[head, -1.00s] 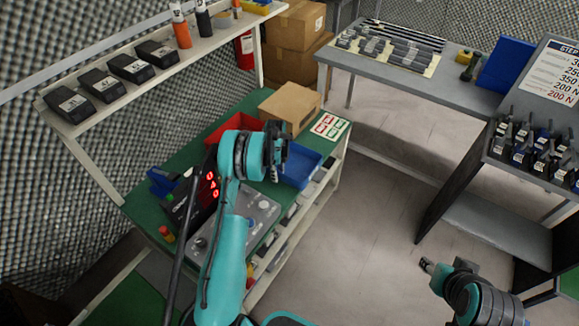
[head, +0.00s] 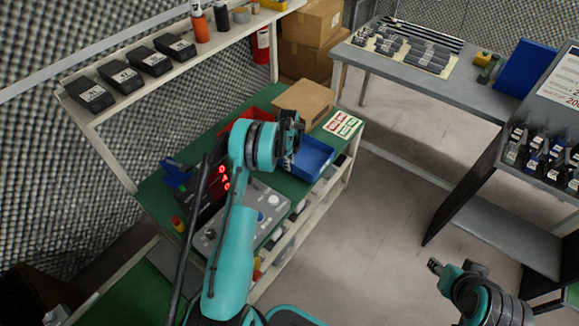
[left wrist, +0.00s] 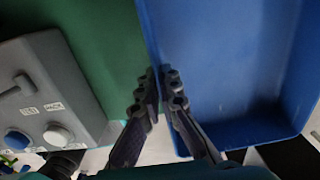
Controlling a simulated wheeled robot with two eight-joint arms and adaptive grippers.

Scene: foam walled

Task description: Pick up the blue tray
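The blue tray (head: 314,158) is on the right side of the green bench, partly hidden behind my left gripper in the head view. My left gripper (head: 293,128) is at the tray's left side. In the left wrist view, the fingers of my left gripper (left wrist: 163,88) are close together, one on each side of the tray's left wall. They look shut on that wall. The tray (left wrist: 235,65) looks empty there. I cannot tell whether the tray is clear of the bench. My right gripper (head: 436,268) is low at the right over the floor, away from the tray; its fingers are too small to read.
A cardboard box (head: 303,103) and a red bin (head: 241,127) stand behind the tray on the green bench (head: 155,199). A grey control box (head: 262,208) is left of it. A shelf with black devices (head: 125,78) hangs above. The floor right of the bench is clear.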

